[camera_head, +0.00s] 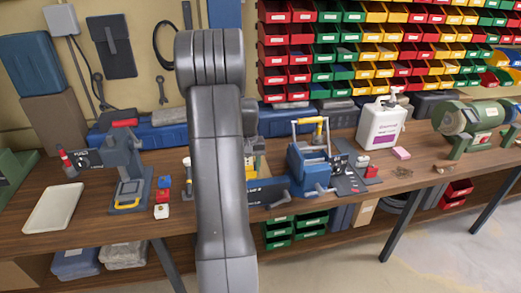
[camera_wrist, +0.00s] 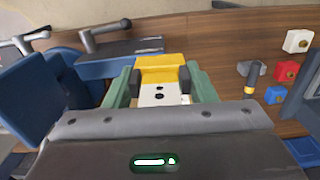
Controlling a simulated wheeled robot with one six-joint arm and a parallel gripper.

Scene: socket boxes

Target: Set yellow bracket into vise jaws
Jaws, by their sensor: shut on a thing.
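The yellow bracket (camera_wrist: 160,68) is in the middle of the wrist view, between the dark fingertips of my gripper (camera_wrist: 160,85). My gripper is shut on it. A pale plate with dark holes shows just below the yellow part.
A blue fixture (camera_head: 310,165) with a raised handle stands right of the vise. Small coloured blocks (camera_head: 163,195) and a blue press (camera_head: 128,170) are to the left. A white tray (camera_head: 54,208) and a white bottle (camera_head: 381,126) are on the wooden bench.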

